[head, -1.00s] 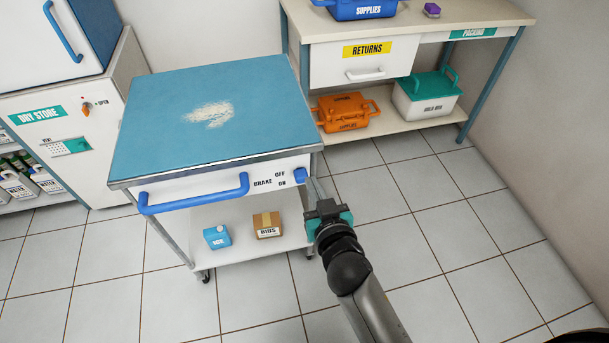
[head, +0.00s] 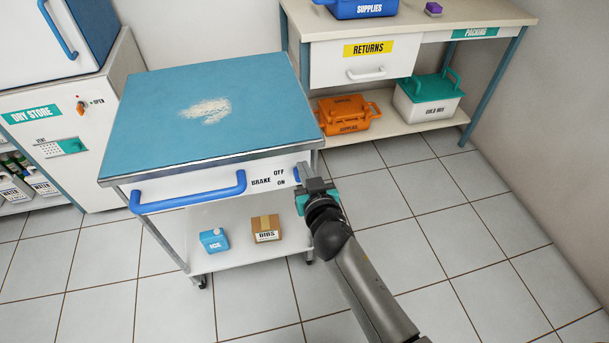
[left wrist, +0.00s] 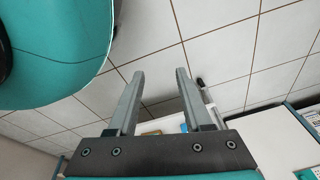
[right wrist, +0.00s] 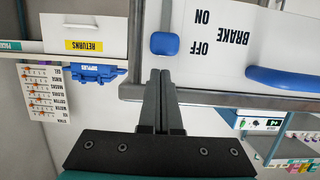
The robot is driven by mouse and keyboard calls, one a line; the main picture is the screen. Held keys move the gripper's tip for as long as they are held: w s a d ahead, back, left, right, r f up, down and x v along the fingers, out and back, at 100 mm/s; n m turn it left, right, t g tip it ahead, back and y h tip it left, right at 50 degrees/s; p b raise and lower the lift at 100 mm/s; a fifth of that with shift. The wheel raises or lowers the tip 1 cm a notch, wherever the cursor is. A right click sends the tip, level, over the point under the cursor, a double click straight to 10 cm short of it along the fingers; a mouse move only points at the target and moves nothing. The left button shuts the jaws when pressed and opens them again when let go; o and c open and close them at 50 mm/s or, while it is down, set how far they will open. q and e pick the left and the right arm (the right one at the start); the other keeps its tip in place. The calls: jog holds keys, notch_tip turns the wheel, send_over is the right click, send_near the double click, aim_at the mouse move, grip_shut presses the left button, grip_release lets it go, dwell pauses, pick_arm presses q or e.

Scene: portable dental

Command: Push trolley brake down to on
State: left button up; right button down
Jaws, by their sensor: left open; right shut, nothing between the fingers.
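The trolley (head: 118,183) has a blue top and a white front panel. A blue brake knob (head: 297,174) is at the panel's right end, beside the BRAKE, OFF and ON lettering. In the upside-down right wrist view the knob (right wrist: 165,44) is level with OFF. My right gripper (head: 304,170) is shut and empty, and partly hides the knob in the head view. Its fingertips (right wrist: 160,73) show just short of the knob, on the side away from ON, with a small gap in the picture. My left gripper (left wrist: 160,75) is open and empty, over floor tiles.
A blue handle (head: 190,198) juts from the trolley front. A blue box (head: 213,240) and a BIBS carton (head: 266,229) sit on its lower shelf. A bench with a RETURNS drawer (head: 340,70) stands behind right, a DRY STORE cabinet (head: 90,150) left. Floor at right is clear.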

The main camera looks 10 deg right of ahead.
pick_arm(q)
jog(key=shift+w+d+r, duration=0.45)
jog(key=shift+w, duration=0.1)
jog(key=shift+b, duration=0.3)
jog(key=w+d+r+b, duration=0.3)
jog(key=w+r+b, duration=0.1)
jog(key=r, duration=0.3)
jog(key=shift+w+r, duration=0.15)
jog(key=shift+w, duration=0.1)
dwell(0.4)
